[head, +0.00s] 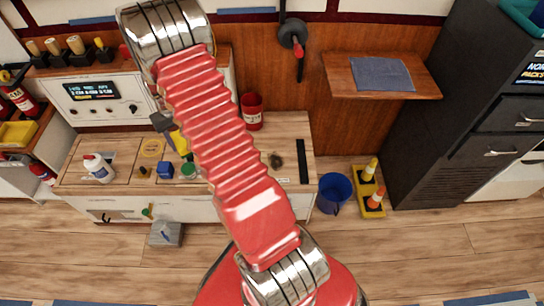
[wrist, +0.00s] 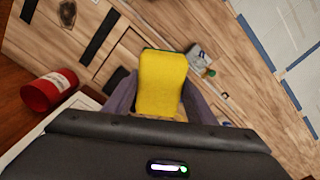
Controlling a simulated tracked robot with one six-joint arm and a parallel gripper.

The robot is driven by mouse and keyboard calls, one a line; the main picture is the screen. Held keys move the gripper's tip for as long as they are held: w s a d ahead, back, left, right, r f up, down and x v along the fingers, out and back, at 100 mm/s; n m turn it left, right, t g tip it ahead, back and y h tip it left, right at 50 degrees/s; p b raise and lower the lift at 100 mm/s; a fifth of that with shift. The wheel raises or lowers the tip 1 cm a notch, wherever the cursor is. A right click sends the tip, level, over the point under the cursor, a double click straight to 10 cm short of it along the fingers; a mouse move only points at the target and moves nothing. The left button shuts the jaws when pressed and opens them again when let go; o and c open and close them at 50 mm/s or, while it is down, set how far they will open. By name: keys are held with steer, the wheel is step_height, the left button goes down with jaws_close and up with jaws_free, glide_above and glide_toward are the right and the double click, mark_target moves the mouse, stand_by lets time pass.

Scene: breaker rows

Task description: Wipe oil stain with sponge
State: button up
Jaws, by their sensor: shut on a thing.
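The yellow sponge (wrist: 163,72) is held between the purple-grey fingers of my gripper (wrist: 155,98) in the wrist view. In the head view the sponge (head: 180,142) shows as a small yellow patch beside my red arm, above the workbench. My gripper is mostly hidden behind the arm there. A dark oil stain (head: 275,160) lies on the wooden benchtop (head: 288,130), to the right of my arm. The stain also shows at the top left of the wrist view (wrist: 67,12), apart from the sponge.
A red can (head: 251,110) stands at the back of the bench; a black strip (head: 303,161) lies right of the stain. A white bottle (head: 98,168), blue item (head: 165,169) and green item (head: 188,170) stand on the left. A blue bucket (head: 334,192) is on the floor.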

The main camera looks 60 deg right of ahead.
steer(key=s+d+f+m, duration=0.6)
steer(key=s+d+f, duration=1.5)
steer(key=s+d, duration=0.2)
steer(key=shift+s+d+f+m, duration=0.15)
steer(key=shift+s+d+m, duration=0.15)
steer(key=shift+d+m, duration=0.15)
